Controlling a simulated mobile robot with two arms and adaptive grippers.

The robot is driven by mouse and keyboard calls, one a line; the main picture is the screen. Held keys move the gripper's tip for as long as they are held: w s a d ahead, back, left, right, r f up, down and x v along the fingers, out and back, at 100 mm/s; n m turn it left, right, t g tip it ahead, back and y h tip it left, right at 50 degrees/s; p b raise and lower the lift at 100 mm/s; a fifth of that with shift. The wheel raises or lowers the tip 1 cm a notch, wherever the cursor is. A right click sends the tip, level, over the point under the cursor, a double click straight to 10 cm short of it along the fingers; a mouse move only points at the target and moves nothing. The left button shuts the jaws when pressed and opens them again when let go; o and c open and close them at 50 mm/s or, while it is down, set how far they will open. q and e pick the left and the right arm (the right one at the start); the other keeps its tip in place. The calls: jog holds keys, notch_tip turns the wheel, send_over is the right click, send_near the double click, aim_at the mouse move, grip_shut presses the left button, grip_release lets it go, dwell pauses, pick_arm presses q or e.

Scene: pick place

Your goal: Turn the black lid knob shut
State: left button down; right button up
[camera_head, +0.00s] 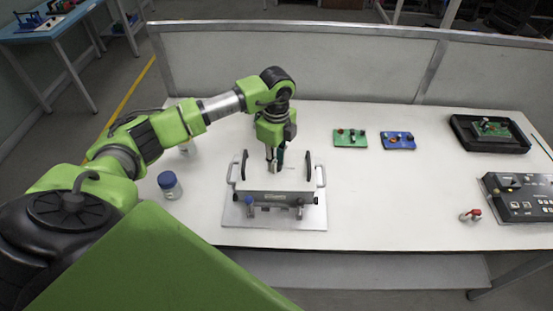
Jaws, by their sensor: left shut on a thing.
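My left gripper (274,167) points down over the middle of the metal fixture (315,215), between its two upright black plates. It is shut on a small dark thing (281,156) that its fingers mostly hide. I cannot tell clearly whether this is the black lid knob. The fixture stands on a grey base plate near the table's front edge, with a handle on each side and two small knobs on its front. My right gripper is not in view.
A jar with a blue lid (169,182) stands left of the fixture. A green board (350,138) and a blue board (398,141) lie to the right. A black tray (462,142), a control panel (528,207) and red-topped pieces (471,214) are farther right. The table between is clear.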

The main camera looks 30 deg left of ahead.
pick_arm(q)
jog(key=shift+n, duration=0.6)
jog(key=c, duration=1.8)
grip_release()
notch_tip(320, 180, up, 12)
jog(key=shift+r, duration=0.1)
